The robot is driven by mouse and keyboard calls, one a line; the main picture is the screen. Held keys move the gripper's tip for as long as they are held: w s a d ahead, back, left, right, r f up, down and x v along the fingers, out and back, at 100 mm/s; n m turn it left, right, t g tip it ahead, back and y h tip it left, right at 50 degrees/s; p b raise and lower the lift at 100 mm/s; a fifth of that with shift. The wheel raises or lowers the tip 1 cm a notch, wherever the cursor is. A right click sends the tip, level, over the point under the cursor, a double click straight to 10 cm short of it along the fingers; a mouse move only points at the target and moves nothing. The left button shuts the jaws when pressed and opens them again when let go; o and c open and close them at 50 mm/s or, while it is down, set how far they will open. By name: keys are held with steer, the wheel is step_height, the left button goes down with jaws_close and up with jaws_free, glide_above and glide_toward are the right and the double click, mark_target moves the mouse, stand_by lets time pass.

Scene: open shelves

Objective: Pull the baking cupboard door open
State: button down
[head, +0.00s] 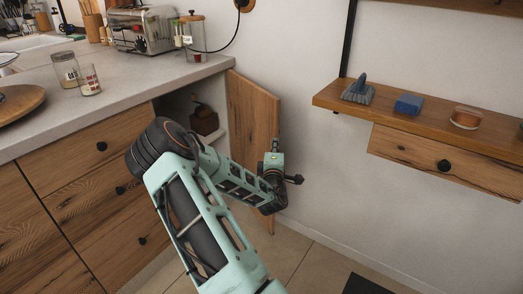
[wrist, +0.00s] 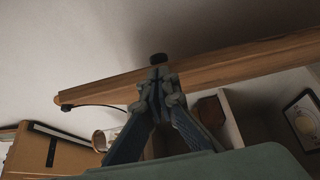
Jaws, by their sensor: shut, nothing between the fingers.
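The wooden cupboard door (head: 250,112) stands swung wide open at the right end of the counter. In the wrist view the door (wrist: 230,67) shows nearly edge-on as a long wooden strip, with a black knob (wrist: 158,58) on its far side. My gripper (wrist: 158,77) is shut and empty. Its fingertips overlap the door's edge in the picture, near the knob; I cannot tell whether they touch. In the head view my arm crosses in front of the open cupboard and the door's lower part, and the fingers are hard to make out.
A brown box (head: 204,121) stands on a shelf inside the cupboard. Drawers (head: 95,150) with black knobs are to the left. A toaster (head: 141,31) and jars stand on the counter. A wall shelf (head: 430,120) with a drawer is at right.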

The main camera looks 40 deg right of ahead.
steer(key=shift+s+d, duration=0.2)
steer(key=shift+d, duration=1.95)
steer(key=shift+s, duration=0.1)
